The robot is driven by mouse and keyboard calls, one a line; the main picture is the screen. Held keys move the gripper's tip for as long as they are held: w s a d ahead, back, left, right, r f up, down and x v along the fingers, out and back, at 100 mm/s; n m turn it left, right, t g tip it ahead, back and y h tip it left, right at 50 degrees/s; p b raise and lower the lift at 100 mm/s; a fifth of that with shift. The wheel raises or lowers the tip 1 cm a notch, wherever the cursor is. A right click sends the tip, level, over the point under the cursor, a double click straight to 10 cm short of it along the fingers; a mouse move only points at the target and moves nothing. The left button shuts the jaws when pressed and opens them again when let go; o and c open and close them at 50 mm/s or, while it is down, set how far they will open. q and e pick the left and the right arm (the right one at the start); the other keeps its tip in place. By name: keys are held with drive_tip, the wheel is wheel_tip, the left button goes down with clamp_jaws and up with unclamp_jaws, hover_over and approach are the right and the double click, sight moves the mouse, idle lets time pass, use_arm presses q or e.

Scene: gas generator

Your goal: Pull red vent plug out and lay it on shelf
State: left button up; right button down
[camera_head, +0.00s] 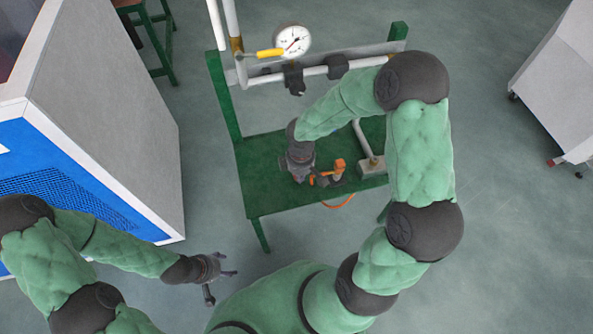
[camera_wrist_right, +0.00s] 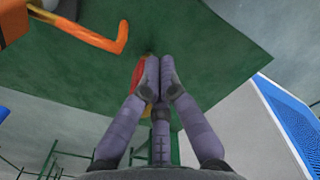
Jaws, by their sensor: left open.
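My right gripper (camera_wrist_right: 160,72) is low over the green shelf (camera_head: 262,190), its fingertips drawn together. A red part with a yellowish edge, the vent plug (camera_wrist_right: 137,76), shows at the left side of the fingertips in the right wrist view. The fingers hide most of it, and it looks held between them. In the head view the right gripper (camera_head: 299,168) is left of the orange valve, and the plug cannot be made out there. My left gripper (camera_head: 226,272) is open and empty, low in front of the shelf.
An orange-handled valve (camera_head: 338,170) stands beside the right gripper; its handle (camera_wrist_right: 110,38) is close in the right wrist view. A gauge (camera_head: 292,40) and pipes (camera_head: 365,62) are behind the shelf. A blue and grey cabinet (camera_head: 110,110) stands at left.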

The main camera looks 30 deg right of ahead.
drive_tip(key=shift+w, duration=0.15)
idle(0.3)
drive_tip(key=w+d+p, duration=0.1)
drive_tip(key=w, duration=0.5)
drive_tip(key=shift+w+d+p, duration=0.15)
drive_tip(key=shift+d+p, duration=0.2)
drive_tip(key=shift+p, duration=0.05)
idle(0.9)
drive_tip(key=shift+w, duration=0.1)
idle(0.7)
wheel_tip(320, 180, up, 6)
drive_tip(key=p, duration=0.4)
drive_tip(key=shift+p, duration=0.4)
